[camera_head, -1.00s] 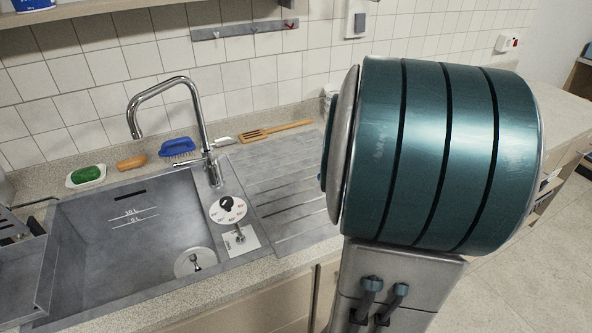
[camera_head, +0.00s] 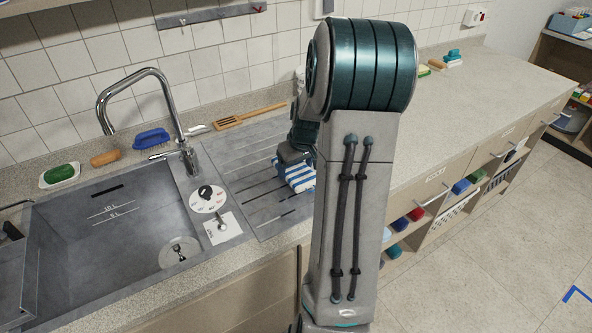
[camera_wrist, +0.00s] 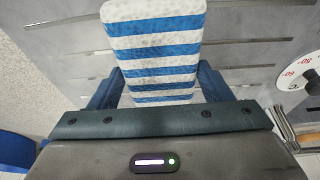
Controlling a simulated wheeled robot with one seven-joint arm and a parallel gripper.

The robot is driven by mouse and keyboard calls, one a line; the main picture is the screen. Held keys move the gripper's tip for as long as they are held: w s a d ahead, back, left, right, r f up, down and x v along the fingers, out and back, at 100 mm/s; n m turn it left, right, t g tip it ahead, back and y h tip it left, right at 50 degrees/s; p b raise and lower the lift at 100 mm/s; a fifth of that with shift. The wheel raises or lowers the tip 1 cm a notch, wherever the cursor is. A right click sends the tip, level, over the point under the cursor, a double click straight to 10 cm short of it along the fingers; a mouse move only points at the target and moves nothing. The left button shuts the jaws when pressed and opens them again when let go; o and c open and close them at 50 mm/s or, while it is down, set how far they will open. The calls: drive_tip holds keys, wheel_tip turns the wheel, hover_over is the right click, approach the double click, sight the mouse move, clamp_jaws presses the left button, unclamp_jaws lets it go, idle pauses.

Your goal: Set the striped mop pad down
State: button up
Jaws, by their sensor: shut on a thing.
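The striped mop pad (camera_head: 298,176), blue and white, is in my gripper over the grooved drainboard (camera_head: 254,168) right of the sink. In the wrist view the pad (camera_wrist: 153,42) stretches out ahead from between the two blue fingers. My gripper (camera_wrist: 154,84) is shut on its near end. In the head view my gripper (camera_head: 290,155) is partly hidden behind my arm, and the pad's right end is hidden too. I cannot tell whether the pad touches the drainboard.
The sink basin (camera_head: 110,235) with its tap (camera_head: 150,100) lies left of the drainboard. A wooden spatula (camera_head: 245,117), a blue brush (camera_head: 151,138), an orange-brown item (camera_head: 105,158) and a green sponge (camera_head: 61,173) lie along the back. The counter (camera_head: 470,110) at right is mostly clear.

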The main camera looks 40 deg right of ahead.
drive_tip(key=shift+f, duration=1.1)
drive_tip(key=shift+f, duration=0.15)
drive_tip(key=o, duration=1)
drive_tip(key=shift+o, duration=0.2)
